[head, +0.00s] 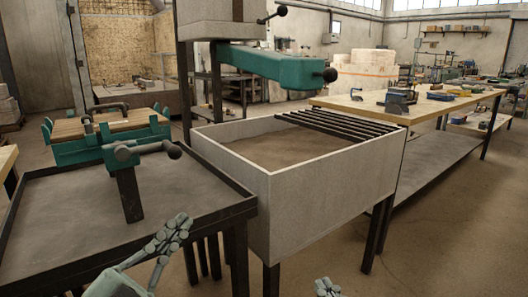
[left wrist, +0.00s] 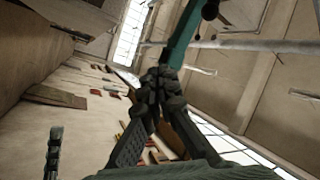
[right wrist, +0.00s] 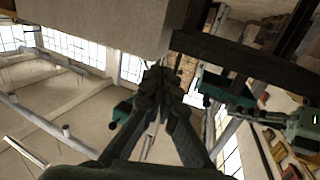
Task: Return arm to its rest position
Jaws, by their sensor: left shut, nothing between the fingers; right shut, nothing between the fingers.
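My left gripper (head: 180,228) is at the lower left of the head view, in front of the dark-topped table. It points up and is shut with nothing in it. In the left wrist view its fingers (left wrist: 163,78) meet at the tips. My right gripper (head: 327,288) shows only at the bottom edge of the head view, below the grey sand box. In the right wrist view its fingers (right wrist: 156,78) are closed together and empty. Most of both arms is out of view.
The dark-rimmed table (head: 60,222) stands at left, bearing a teal device with black handles (head: 130,195). The grey box (head: 330,195) of brown sand stands centre on dark legs, slats at its back. A wooden workbench (head: 440,108) is at right. Floor at lower right is clear.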

